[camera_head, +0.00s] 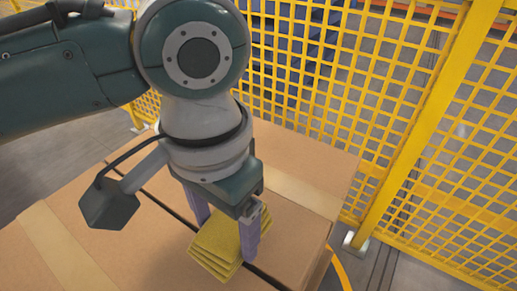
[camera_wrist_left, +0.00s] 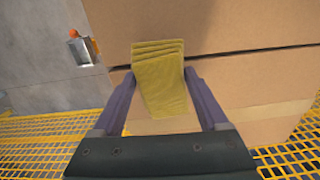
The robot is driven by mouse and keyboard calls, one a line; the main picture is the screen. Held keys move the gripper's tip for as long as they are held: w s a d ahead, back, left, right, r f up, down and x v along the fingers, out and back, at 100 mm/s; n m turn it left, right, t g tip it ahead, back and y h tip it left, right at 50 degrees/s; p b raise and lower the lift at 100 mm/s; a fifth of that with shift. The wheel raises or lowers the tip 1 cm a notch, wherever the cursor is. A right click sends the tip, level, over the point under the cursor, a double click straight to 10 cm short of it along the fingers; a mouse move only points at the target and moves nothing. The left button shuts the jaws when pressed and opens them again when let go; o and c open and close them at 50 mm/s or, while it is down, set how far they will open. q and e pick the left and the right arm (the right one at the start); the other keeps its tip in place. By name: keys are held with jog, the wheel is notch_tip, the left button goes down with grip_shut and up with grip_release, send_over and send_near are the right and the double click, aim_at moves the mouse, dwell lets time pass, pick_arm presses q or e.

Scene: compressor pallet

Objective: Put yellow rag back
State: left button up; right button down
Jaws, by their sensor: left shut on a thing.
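A yellow rag (camera_head: 220,240), folded in several layers, is between the fingers of my left gripper (camera_head: 222,228). In the head view it is at the top of the cardboard boxes, with part of it hidden behind the gripper. My left gripper is shut on the rag, with one purple finger at each side. In the left wrist view the rag (camera_wrist_left: 160,80) fills the space between the two fingers (camera_wrist_left: 160,92), its layered edge toward the top. I cannot tell whether it touches the cardboard. My right gripper is not in view.
Large cardboard boxes (camera_head: 65,255) lie under the gripper, with a dark gap between them. A yellow mesh fence (camera_head: 440,165) with a post stands behind and to the right. In the wrist view a grey box with an orange top (camera_wrist_left: 80,47) is at the upper left.

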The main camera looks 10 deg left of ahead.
aim_at(228, 245)
pick_arm(q)
jog(key=shift+f, duration=2)
jog(key=shift+f, duration=0.15)
jog(key=shift+f, duration=0.1)
jog(key=o, duration=1.1)
jog(key=shift+b, duration=0.3)
notch_tip(228, 245, up, 10)
jog(key=p, duration=0.2)
jog(key=shift+s+d+p, duration=0.1)
jog(key=shift+p, duration=0.25)
jog(key=s+d+f+t+h, duration=0.1)
jog(key=s+d+h, duration=0.2)
jog(key=s+d, duration=0.15)
jog(key=s+a+n+t+y, duration=0.1)
jog(key=s+a, duration=0.1)
jog(key=a, duration=0.2)
jog(key=s+a+y, duration=0.1)
jog(key=s+a, duration=0.2)
jog(key=a, duration=0.2)
jog(key=s+a+f+n+t, duration=0.1)
jog(key=s+a, duration=0.1)
jog(key=a, duration=0.3)
jog(key=shift+s+n+t+y, duration=0.15)
jog(key=shift+n+t+y, duration=0.15)
jog(key=shift+y, duration=0.1)
